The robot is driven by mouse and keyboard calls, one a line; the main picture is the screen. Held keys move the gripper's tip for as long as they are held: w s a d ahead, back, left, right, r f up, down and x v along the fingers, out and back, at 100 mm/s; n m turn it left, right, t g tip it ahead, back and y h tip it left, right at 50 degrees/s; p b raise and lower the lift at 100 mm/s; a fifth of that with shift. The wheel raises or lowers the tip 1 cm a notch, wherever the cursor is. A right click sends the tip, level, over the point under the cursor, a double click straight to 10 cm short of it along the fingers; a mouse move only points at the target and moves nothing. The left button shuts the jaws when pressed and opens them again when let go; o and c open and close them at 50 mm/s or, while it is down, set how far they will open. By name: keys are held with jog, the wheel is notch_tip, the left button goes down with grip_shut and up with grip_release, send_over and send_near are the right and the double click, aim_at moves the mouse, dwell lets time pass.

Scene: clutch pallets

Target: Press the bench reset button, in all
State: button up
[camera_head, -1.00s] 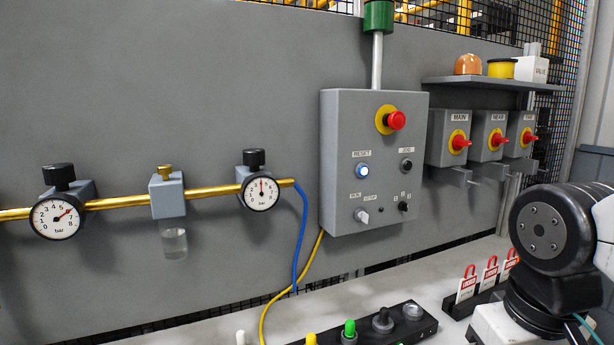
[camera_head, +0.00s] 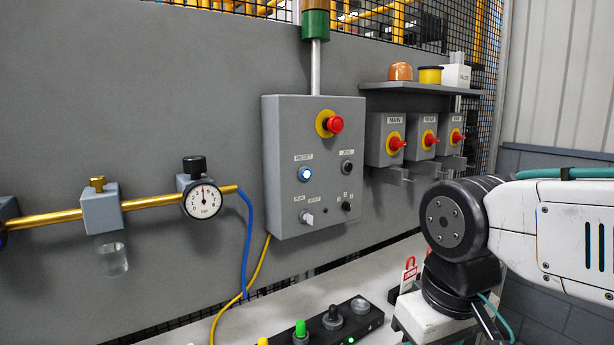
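The reset button (camera_head: 304,174) is a round button glowing white-blue under a label that reads RESET. It sits on the left half of the grey control box (camera_head: 324,218) mounted on the wall panel. A red emergency-stop knob (camera_head: 335,124) on a yellow disc is above it. A black JOG button (camera_head: 347,168) is to its right, and a RUN/SETUP selector (camera_head: 307,218) is below it. My arm shows at the lower right, to the right of the box and apart from it. My gripper's fingers are not in view.
Three isolator boxes with red knobs (camera_head: 396,142) are right of the control box, under a shelf (camera_head: 420,86). A black button strip (camera_head: 345,328) lies on the bench below. A brass pipe (camera_head: 150,204) with a gauge (camera_head: 203,201), and blue and yellow hoses, are at left.

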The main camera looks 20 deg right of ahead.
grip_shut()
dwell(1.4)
